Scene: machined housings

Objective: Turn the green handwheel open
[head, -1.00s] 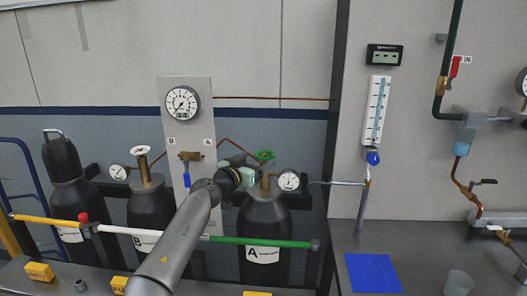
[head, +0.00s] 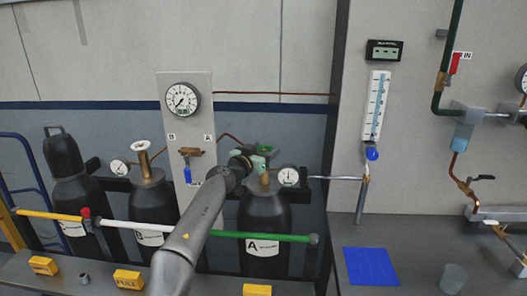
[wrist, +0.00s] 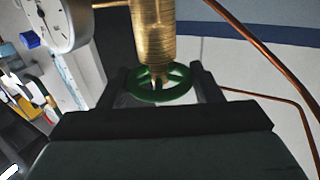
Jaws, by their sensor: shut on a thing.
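The green handwheel (wrist: 160,97) is a spoked ring on a brass valve stem (wrist: 154,35), seen close in the wrist view. My gripper (wrist: 162,84) has one finger on each side of the wheel and is shut on its rim. In the head view, my gripper (head: 260,158) is at the top of black cylinder A (head: 265,218), where it largely hides the wheel. The wheel's turned position cannot be told.
A small round gauge (head: 288,176) stands close to the right of the valve. A copper pipe (wrist: 262,48) runs past the wheel. A green and white bar (head: 260,236) crosses in front of the cylinders. Cylinder B (head: 153,200) stands to the left.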

